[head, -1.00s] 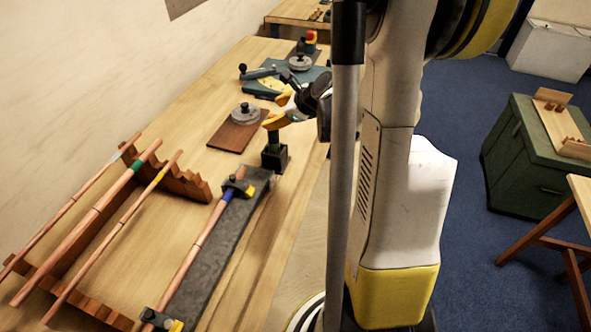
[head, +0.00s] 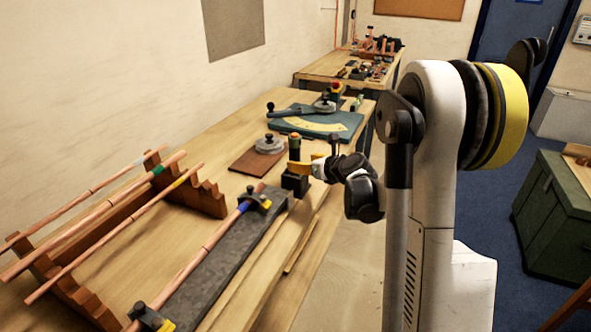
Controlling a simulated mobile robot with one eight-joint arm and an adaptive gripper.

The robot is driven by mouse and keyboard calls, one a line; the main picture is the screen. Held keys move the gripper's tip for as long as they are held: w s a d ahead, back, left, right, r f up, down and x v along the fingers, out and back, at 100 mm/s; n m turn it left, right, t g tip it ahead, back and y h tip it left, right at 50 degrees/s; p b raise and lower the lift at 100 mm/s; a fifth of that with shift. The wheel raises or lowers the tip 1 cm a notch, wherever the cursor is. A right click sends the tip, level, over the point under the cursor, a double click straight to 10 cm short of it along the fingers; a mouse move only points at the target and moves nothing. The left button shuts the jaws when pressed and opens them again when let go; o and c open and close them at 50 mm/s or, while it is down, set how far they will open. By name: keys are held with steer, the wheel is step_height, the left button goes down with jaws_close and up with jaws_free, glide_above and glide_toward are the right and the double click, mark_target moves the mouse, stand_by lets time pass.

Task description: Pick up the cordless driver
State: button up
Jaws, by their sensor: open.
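The cordless driver (head: 294,147), dark green with a black and copper-coloured top, stands upright in a black block (head: 295,184) near the bench's right edge. My gripper (head: 299,168), with yellow fingers, reaches in from the right at the driver's middle height. It is open, with its fingers beside or around the driver's body. The fingers hide part of the driver, and I cannot tell whether they touch it.
A long grey fixture (head: 220,262) with a clamped copper tube lies in front. A wooden rack (head: 206,197) holds copper tubes at left. A brown board (head: 254,163) with a round metal piece and a teal bending plate (head: 318,122) lie behind.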

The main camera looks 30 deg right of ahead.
mark_target(298, 159)
steer(key=x, duration=0.1)
steer(key=b+x, duration=0.1)
steer(key=x, duration=0.1)
steer(key=b+x, duration=0.1)
steer(key=x, duration=0.1)
steer(key=shift+w+a+r, duration=0.1)
steer(key=shift+a+r, duration=0.15)
steer(key=shift+r, duration=0.1)
steer(key=shift+c, duration=0.6)
jaws_close()
